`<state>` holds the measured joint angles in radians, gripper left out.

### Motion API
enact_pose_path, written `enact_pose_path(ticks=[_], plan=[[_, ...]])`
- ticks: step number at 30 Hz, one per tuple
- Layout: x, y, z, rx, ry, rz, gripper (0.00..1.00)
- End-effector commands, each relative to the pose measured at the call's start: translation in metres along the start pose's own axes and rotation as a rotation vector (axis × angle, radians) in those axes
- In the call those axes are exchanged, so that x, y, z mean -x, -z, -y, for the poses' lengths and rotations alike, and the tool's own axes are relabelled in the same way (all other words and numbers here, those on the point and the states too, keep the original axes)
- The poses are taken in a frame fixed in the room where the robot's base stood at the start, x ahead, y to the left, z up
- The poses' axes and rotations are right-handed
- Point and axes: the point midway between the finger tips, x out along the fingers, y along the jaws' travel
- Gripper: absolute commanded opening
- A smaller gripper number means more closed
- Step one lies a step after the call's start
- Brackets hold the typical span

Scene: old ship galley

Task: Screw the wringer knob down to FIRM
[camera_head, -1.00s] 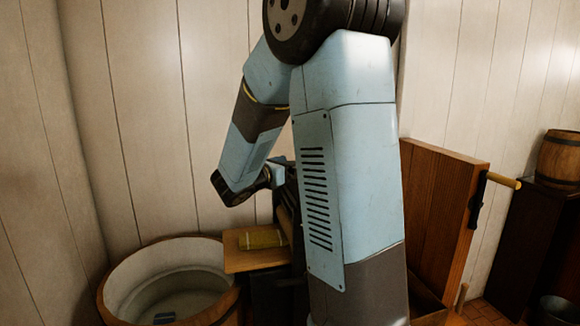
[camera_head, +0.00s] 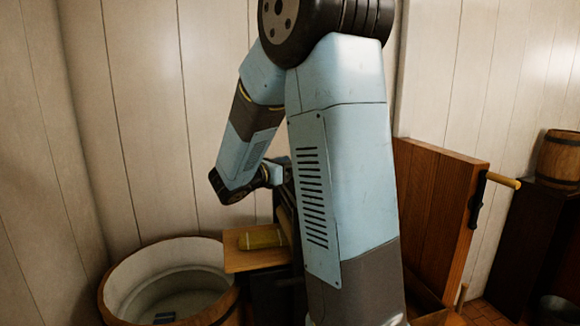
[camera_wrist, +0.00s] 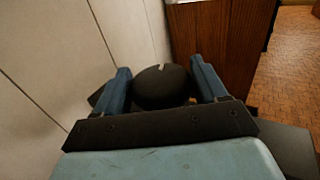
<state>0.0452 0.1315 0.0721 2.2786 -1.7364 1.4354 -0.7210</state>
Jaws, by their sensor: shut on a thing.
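The wringer knob (camera_wrist: 160,88) is a round, black knob with a light notch at its far edge, seen in the wrist view. My gripper (camera_wrist: 163,85) has its two blue fingers on either side of the knob, shut on it. In the head view my own arm hides the gripper and the knob. Part of the dark wringer frame (camera_head: 285,205) shows behind my arm. No FIRM mark can be made out in either view.
A round wooden tub (camera_head: 120,280) stands at the lower left. A yellow roll (camera_head: 262,237) lies on a small wooden board (camera_head: 240,262) beside it. An upright wooden panel (camera_head: 430,200) with a handle (camera_head: 502,181) stands right. A small barrel (camera_head: 560,160) sits on a dark cabinet.

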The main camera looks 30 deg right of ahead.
Motion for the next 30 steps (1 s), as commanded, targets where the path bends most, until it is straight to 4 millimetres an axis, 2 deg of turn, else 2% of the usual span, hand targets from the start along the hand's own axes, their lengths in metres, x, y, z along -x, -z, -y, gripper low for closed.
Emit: enact_pose_path(ticks=[6,12,23,24,30], plan=[[0.0002,-0.0005,-0.0045,-0.002,0.197,0.001,0.41],[0.0005,-0.0010,-0.0044,-0.002,0.321,0.001,0.41],[0.0008,-0.0018,-0.0043,-0.003,0.341,0.002,0.41],[0.0008,-0.0018,-0.0044,-0.003,0.341,0.002,0.74],[0.0007,-0.0012,-0.0035,-0.001,0.343,0.002,0.93]])
